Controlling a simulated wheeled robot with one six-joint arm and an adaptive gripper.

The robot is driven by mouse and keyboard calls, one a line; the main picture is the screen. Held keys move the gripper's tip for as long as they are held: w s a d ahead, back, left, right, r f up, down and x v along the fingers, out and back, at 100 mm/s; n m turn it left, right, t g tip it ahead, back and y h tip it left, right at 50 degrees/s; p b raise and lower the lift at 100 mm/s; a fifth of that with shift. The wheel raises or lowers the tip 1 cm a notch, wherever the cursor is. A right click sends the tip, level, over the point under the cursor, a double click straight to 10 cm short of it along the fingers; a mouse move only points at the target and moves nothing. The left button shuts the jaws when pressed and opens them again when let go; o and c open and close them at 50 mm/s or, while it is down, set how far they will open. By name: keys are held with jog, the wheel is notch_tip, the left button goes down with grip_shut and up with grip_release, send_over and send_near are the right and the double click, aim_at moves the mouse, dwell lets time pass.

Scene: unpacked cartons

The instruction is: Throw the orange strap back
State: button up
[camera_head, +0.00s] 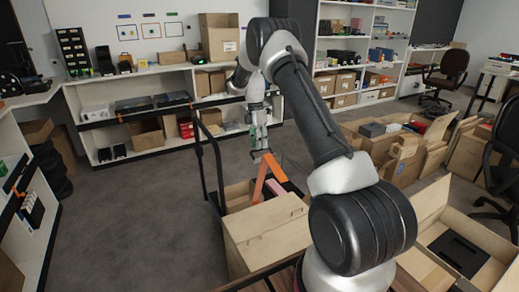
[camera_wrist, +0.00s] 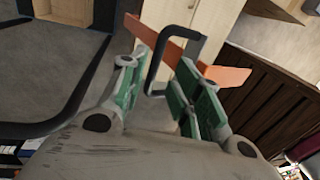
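The orange strap (camera_head: 265,173) rises as a bent, tent-like shape above an open carton in the head view. Its top is just below my gripper (camera_head: 261,143). In the wrist view the orange strap (camera_wrist: 230,75) runs slantwise beyond the fingertips. My gripper (camera_wrist: 162,62) has green-padded fingers with a clear gap between them. A bent black piece (camera_wrist: 153,72) shows in and beyond that gap; I cannot tell whether it touches a finger or is joined to the strap.
The carton (camera_head: 265,235) stands below, beside a black trolley handle (camera_head: 198,150) at its left. More open cartons (camera_head: 402,165) crowd the right. Shelves (camera_head: 140,110) line the back wall. Grey floor (camera_head: 130,215) is clear at the left.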

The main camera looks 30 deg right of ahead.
notch_tip(320, 180, up, 9)
jog(key=w, duration=0.1)
jog(key=shift+w+f, duration=0.15)
jog(key=shift+w, duration=0.2)
jog(key=shift+a, duration=0.1)
